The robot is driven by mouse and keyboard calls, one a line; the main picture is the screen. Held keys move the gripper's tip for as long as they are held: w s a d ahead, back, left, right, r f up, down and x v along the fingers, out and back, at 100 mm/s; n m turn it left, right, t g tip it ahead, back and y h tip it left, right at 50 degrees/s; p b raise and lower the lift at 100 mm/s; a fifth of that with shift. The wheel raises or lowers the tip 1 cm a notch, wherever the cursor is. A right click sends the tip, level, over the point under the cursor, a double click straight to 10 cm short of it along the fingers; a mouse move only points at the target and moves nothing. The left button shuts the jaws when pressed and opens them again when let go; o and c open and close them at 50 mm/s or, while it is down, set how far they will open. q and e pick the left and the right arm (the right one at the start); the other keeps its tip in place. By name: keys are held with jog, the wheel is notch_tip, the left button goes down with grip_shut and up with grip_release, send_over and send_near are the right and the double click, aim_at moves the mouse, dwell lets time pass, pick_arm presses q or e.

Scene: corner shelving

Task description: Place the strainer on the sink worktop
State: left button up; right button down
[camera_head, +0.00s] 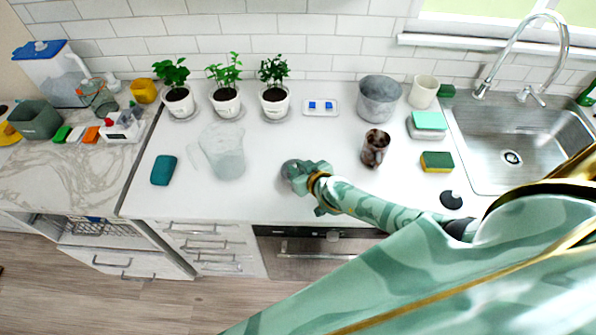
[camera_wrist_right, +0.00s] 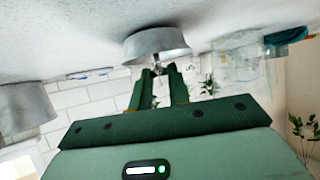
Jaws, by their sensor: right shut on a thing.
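The strainer, a small grey metal bowl (camera_head: 288,169), shows beside my right gripper (camera_head: 298,173) at the middle of the white sink worktop (camera_head: 270,195). My right gripper is shut on it, and the hand hides part of it in the head view. In the right wrist view the strainer (camera_wrist_right: 157,44) is between the green fingertips (camera_wrist_right: 158,73), with the worktop surface close against its far side. I cannot tell whether it touches the worktop. My left gripper is not in view.
A clear glass jug (camera_head: 223,152) and a teal sponge (camera_head: 163,170) lie left. A brown patterned mug (camera_head: 375,148) stands right. Potted plants (camera_head: 225,101), a grey pot (camera_head: 378,97) and a white cup (camera_head: 423,91) line the back. The sink (camera_head: 500,120) is far right.

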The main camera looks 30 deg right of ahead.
jog(key=shift+f, duration=0.1)
jog(key=shift+f, duration=0.1)
jog(key=c, duration=1.3)
grip_release()
jog(key=shift+c, duration=0.2)
jog(key=shift+s+r+p, duration=0.25)
jog(key=shift+r+p, duration=0.05)
jog(key=shift+r, duration=0.05)
jog(key=p+v, duration=0.3)
jog(key=v, duration=0.8)
jog(key=shift+s, duration=0.25)
